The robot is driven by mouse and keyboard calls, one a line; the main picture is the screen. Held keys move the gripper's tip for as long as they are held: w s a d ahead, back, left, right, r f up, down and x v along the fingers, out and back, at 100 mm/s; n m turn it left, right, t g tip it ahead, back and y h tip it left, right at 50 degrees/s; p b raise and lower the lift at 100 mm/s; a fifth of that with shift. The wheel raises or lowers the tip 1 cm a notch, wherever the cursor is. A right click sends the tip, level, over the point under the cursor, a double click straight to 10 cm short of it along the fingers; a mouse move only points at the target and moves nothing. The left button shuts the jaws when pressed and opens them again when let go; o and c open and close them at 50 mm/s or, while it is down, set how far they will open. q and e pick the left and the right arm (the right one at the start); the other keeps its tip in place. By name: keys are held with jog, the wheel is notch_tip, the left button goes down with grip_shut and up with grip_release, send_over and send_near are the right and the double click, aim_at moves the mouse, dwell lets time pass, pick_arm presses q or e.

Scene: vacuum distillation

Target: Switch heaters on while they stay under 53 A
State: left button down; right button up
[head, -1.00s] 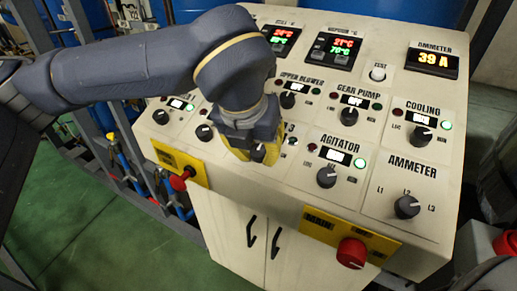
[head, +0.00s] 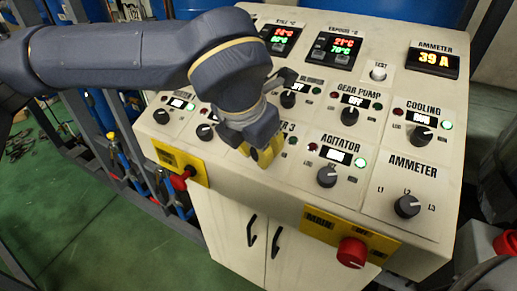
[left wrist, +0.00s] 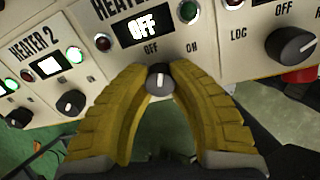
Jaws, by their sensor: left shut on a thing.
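My left gripper (head: 265,158) is over the heater 3 station on the sloped panel. In the left wrist view its yellow fingers (left wrist: 160,88) are shut on the heater 3 knob (left wrist: 160,76). The heater 3 display (left wrist: 142,27) reads OFF. The heater 2 knob (left wrist: 71,103) is beside it, with a lit display and a bright green lamp (left wrist: 75,55). The heater 1 display (head: 178,103) is lit, with a green lamp beside it. The ammeter display (head: 433,61) reads 39 A. In the head view my gripper hides the heater 3 knob. My right gripper is not in view.
The agitator knob (head: 327,177) is just right of the gripper. The ammeter selector (head: 407,206) and cooling knob (head: 421,136) are farther right. A red main switch (head: 352,253) and a red-knobbed switch (head: 180,181) project from the panel's front.

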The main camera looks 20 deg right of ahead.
pick_arm(q)
jog(key=m, duration=0.7)
jog(key=shift+d+r, duration=0.1)
jog(key=shift+h, duration=0.3)
dwell(0.3)
jog(key=c, duration=1)
grip_release()
jog(key=shift+c, duration=0.2)
jog(key=v, duration=1.2)
jog(key=shift+d, duration=0.1)
